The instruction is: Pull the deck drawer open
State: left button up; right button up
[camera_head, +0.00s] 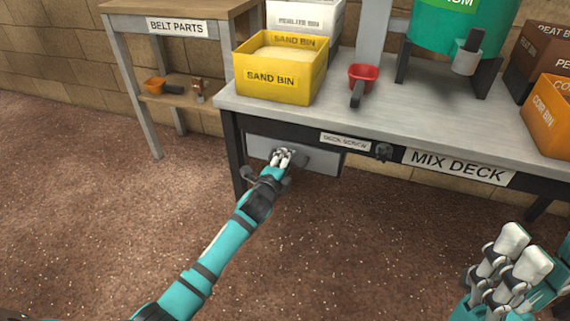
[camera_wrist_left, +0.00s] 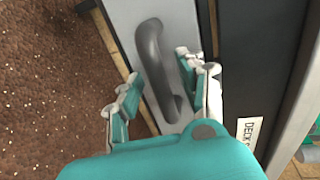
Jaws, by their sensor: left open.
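The deck drawer (camera_head: 259,146) is a light grey front under the left part of the mix deck, and it looks shut. Its front also shows in the left wrist view (camera_wrist_left: 182,22). Its dark grey bar handle (camera_wrist_left: 150,50) runs lengthwise between the fingers of my left gripper (camera_wrist_left: 162,88). The fingers are open on both sides of the handle, with a visible gap on the left side. In the head view my left gripper (camera_head: 283,157) is at the drawer front and partly hides the handle. My right gripper (camera_head: 515,255) is low at the right, away from the drawer.
The mix deck table (camera_head: 400,118) carries a yellow sand bin (camera_head: 275,80), a red scoop (camera_head: 363,73), a green hopper (camera_head: 440,35) and an orange bin (camera_head: 550,118). A dark knob (camera_head: 383,152) sits right of the drawer. A belt parts stand (camera_head: 150,95) is at left. The floor in front is clear.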

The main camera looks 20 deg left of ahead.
pick_arm(q)
grip_shut()
dwell(0.6)
